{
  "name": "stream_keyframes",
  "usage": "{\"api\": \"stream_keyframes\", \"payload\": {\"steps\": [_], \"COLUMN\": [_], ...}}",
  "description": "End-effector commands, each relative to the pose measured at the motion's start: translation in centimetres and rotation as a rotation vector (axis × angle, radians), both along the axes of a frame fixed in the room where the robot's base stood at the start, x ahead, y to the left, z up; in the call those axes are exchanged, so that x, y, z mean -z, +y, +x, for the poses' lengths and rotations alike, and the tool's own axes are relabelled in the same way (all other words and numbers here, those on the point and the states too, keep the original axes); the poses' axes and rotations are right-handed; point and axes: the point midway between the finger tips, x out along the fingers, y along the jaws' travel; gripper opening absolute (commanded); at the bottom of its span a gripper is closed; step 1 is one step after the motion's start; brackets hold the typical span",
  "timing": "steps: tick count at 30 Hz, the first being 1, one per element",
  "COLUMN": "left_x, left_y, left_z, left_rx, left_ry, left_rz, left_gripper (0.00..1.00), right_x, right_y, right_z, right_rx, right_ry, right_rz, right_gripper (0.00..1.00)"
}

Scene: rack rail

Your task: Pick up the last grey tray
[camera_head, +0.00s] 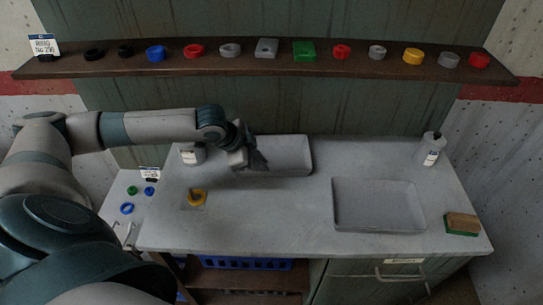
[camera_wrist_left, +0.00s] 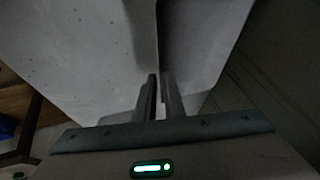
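Two grey trays are on the pale counter. One grey tray (camera_head: 285,153) is at the back, left of centre, partly hidden by my gripper. The other grey tray (camera_head: 375,205) lies flat on the right half. My left gripper (camera_head: 258,161) is at the left end of the back tray. In the left wrist view its fingers (camera_wrist_left: 159,97) are close together, with a thin gap, at the edge of a grey wall. They look shut on the tray's wall, though the contact itself is hard to see. My right gripper is in neither view.
The counter (camera_head: 270,220) is clear at the front centre. A wall shelf (camera_head: 215,63) holds several rings and blocks above.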

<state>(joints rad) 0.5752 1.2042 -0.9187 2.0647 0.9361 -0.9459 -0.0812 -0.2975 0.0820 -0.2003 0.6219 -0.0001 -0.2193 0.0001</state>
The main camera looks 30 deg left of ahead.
Motion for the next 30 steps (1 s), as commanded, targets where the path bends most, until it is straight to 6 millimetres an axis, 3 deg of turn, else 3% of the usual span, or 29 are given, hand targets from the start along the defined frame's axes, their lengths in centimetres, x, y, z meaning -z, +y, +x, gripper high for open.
{"api": "stream_keyframes", "payload": {"steps": [7,23,30], "left_x": [2.1,2.8,5.3], "left_y": [-0.6,-0.8,-1.4], "left_z": [1.1,1.5,2.7], "left_rx": [0.001,0.001,-0.001], "left_ry": [0.002,0.002,0.003], "left_rz": [-0.001,-0.001,-0.001], "left_gripper": [0.09,0.09,0.09], "right_x": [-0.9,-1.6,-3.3], "right_y": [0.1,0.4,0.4], "right_z": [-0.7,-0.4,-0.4], "right_rx": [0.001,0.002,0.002], "right_ry": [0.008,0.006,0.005], "right_rz": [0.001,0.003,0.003], "right_gripper": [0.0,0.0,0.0]}}
